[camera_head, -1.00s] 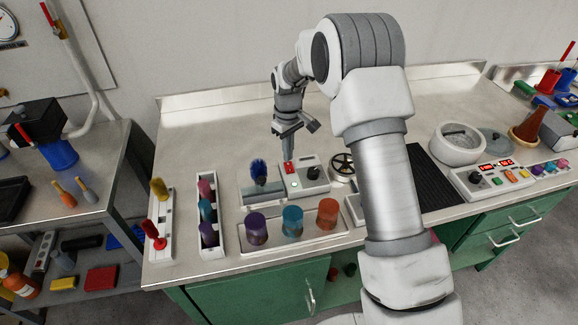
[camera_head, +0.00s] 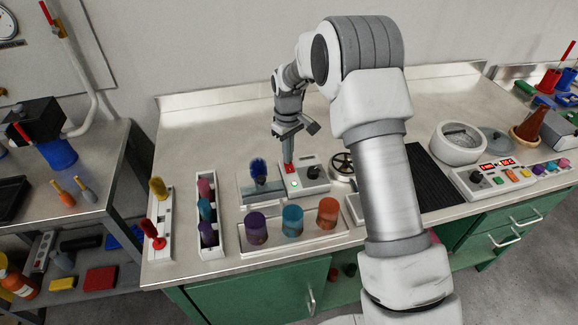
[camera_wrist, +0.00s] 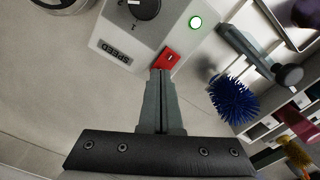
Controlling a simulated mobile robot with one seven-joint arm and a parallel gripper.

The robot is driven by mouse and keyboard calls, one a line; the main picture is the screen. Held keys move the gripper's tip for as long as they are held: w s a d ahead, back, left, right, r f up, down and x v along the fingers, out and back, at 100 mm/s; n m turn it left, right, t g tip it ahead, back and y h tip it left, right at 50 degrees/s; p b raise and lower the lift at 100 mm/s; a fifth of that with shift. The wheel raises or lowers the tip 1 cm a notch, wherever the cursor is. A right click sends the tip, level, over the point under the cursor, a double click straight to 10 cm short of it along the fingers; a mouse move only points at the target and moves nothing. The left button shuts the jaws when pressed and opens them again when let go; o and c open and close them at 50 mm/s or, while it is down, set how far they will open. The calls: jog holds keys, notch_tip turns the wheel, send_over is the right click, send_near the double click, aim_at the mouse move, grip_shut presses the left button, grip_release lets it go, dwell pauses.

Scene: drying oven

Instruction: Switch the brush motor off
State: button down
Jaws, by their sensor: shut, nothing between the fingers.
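The brush motor's control box (camera_head: 312,178) stands on the bench, grey, with a dark speed knob (camera_wrist: 145,8) and a red rocker switch (camera_wrist: 168,59). A round green light (camera_wrist: 196,22) glows on the box beside the switch. The blue bristle brush (camera_head: 258,168) is mounted to the left of the box; in the wrist view the brush (camera_wrist: 233,99) is at the right. My gripper (camera_wrist: 160,72) is shut and empty, its fingertips at the near edge of the red switch. Whether they touch it I cannot tell. In the head view my gripper (camera_head: 288,160) points down over the switch.
A tray (camera_head: 345,238) with purple, teal and orange cups lies in front of the box. Racks (camera_head: 211,240) with coloured items stand at the left. The bench behind is clear.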

jog(key=shift+f, duration=0.45)
jog(key=shift+r, duration=0.1)
jog(key=shift+r+p, duration=1.95)
jog(key=shift+r, duration=1.5)
